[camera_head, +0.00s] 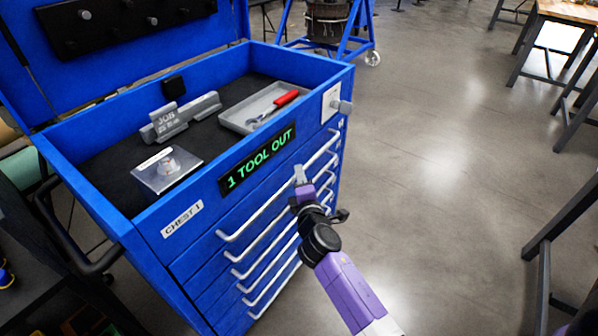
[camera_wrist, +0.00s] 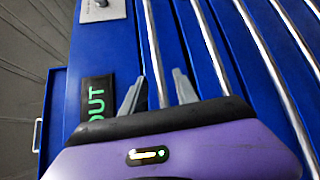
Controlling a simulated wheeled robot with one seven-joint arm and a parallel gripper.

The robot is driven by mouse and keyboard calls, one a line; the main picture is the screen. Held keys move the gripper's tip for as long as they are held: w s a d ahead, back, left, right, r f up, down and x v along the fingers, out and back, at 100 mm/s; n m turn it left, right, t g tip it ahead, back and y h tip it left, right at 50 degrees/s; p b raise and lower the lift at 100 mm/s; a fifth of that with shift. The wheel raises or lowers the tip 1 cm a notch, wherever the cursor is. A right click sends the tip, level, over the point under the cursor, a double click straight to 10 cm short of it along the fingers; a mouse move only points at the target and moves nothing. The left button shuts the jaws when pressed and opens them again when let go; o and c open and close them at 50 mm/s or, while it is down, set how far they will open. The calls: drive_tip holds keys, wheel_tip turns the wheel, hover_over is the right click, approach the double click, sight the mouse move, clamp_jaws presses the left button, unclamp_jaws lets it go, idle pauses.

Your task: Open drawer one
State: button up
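The blue tool chest (camera_head: 180,235) has a column of drawers with long silver bar handles, and a label on it reads "CHEST 1". The drawers look shut. The top drawer's handle (camera_head: 250,218) runs along the upper front, below the lit sign; it also shows in the wrist view (camera_wrist: 153,45). My gripper (camera_head: 300,176) is at the right part of this handle. In the wrist view my gripper's two grey fingers (camera_wrist: 158,85) are apart, with the top bar running between them. I cannot tell whether either finger touches it. My gripper's body hides the bar's lower part there.
The sign (camera_head: 258,160) reads "1 TOOL OUT". The chest's open top holds a grey tray (camera_head: 240,122) with a red-handled tool (camera_head: 285,99), a grey block and a clear case (camera_head: 165,170). Floor (camera_head: 440,170) is clear right of the chest; workbench legs stand at the right edge.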

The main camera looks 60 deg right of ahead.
drive_tip(key=shift+x, duration=1.65)
clamp_jaws()
drive_tip(key=shift+a, duration=0.1)
